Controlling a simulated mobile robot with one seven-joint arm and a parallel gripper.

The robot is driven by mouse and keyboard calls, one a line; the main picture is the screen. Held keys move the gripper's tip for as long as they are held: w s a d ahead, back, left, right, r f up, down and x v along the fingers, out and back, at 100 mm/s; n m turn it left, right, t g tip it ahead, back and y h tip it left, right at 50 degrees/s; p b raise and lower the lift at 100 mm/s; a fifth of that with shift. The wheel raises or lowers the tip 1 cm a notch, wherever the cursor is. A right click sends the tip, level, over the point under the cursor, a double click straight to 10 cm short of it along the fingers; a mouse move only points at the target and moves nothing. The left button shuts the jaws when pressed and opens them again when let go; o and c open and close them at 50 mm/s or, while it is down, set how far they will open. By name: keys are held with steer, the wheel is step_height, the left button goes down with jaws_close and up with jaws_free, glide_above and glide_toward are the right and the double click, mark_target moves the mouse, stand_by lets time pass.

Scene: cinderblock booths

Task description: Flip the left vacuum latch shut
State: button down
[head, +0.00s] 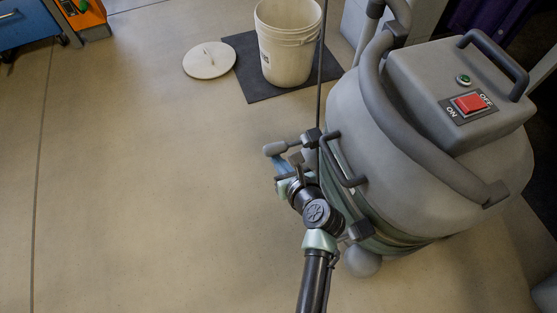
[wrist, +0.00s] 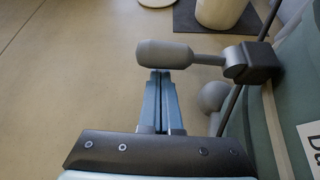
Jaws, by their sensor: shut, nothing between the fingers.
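The vacuum (head: 345,110) is a big grey canister on the right in the head view. A latch with a grey rounded grip (head: 274,149) on a thin stem and a dark hinge block (head: 312,137) sticks out level from its left side. In the wrist view the grip (wrist: 165,54) points left, away from the hinge block (wrist: 254,62). My gripper (wrist: 160,75) has its blue fingers together and empty, with the tips at the underside of the grip in the picture. Whether they touch it I cannot tell. In the head view my gripper (head: 281,163) is partly hidden by my wrist.
A white bucket (head: 285,45) stands on a dark mat (head: 247,78), with a round lid (head: 209,60) beside it. A dark curved handle (head: 340,165) juts from the vacuum close to my wrist. The floor to the left is clear.

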mark_target(277, 147)
steer(key=shift+r+p, duration=0.3)
steer(key=shift+p, duration=0.4)
steer(key=shift+r+m+y+p, duration=0.4)
steer(key=shift+m+p, duration=0.1)
steer(key=shift+p, duration=0.3)
step_height(277, 147, up, 2)
steer(key=p, duration=0.4)
steer(key=shift+d+r+p, duration=0.15)
steer(key=shift+p, duration=0.15)
steer(key=shift+w+d+r+p, duration=0.2)
steer(key=shift+r+p, duration=0.25)
steer(key=shift+p, duration=0.75)
steer(key=shift+d, duration=0.1)
steer(key=shift+s, duration=0.1)
